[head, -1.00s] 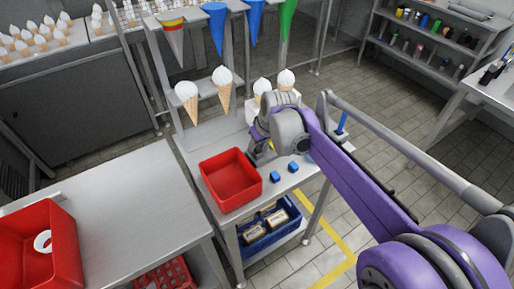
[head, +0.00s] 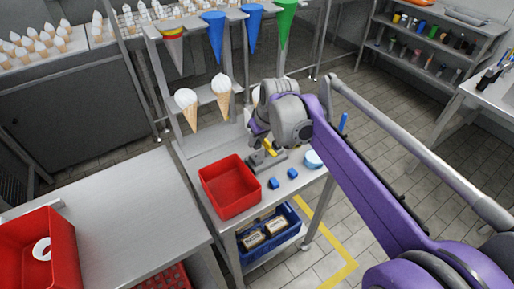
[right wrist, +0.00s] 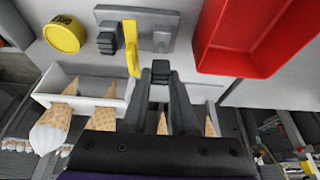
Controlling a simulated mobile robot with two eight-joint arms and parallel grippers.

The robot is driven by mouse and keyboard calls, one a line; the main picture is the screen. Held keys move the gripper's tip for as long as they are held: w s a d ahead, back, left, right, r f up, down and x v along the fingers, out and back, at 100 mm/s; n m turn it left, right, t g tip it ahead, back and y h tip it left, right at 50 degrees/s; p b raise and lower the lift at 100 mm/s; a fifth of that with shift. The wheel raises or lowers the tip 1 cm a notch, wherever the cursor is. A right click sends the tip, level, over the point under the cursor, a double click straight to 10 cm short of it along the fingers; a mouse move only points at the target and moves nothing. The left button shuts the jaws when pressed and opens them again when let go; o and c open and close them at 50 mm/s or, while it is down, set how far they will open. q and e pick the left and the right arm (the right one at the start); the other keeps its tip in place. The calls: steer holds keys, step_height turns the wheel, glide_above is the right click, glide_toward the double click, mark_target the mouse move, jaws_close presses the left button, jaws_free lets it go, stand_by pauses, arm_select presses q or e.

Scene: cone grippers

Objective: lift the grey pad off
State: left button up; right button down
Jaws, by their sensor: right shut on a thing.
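My right gripper (right wrist: 160,80) is shut on a small dark grey ribbed pad (right wrist: 160,68). The pad stands between the fingertips, and I cannot tell whether it touches anything below. Just beyond it is a flat grey plate (right wrist: 165,30) with an upright yellow lever (right wrist: 131,47). A second dark ribbed pad (right wrist: 106,40) sits at the plate's left side. In the head view my right gripper (head: 263,139) is over the far part of the bench, partly hidden by its own wrist. The plate (head: 257,162) shows just under it. My left gripper is out of view.
A red bin (head: 231,187) stands left of the plate. Two blue cubes (head: 274,183) lie near the bench front. A yellow tin (right wrist: 62,34) and a white holder (right wrist: 60,84) with cones are close to the gripper. A blue crate (head: 270,238) is below.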

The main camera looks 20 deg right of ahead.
mark_target(257, 143)
step_height(257, 143, up, 5)
steer(key=shift+r+p, duration=0.1)
steer(key=shift+p, duration=0.2)
step_height(257, 143, up, 5)
steer(key=p, duration=0.3)
stand_by(0.6)
steer(key=shift+s, duration=0.1)
stand_by(0.4)
